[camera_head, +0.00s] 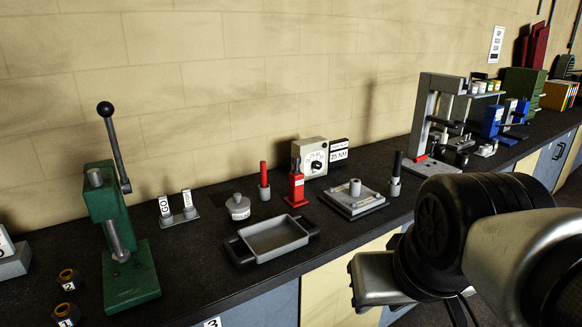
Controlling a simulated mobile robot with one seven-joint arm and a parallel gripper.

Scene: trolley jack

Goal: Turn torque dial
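The torque dial is a small dark round knob (316,167) on the front of a cream box (308,149) at the back of the bench, near the wall. The marks around the knob are too small to read. A black and white sign that seems to read 25 NM (339,156) stands just right of the box. A red post-like tool (296,187) stands in front of the box's left side and covers part of it. My arm is at the lower right, well apart from the dial.
A grey tray (274,238) and a grey plate fixture (352,205) lie in front of the dial. A red-handled tool (264,182) and a black-handled tool (396,175) stand upright nearby. A green lever press (122,235) is at left, a grey press frame (423,115) at right.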

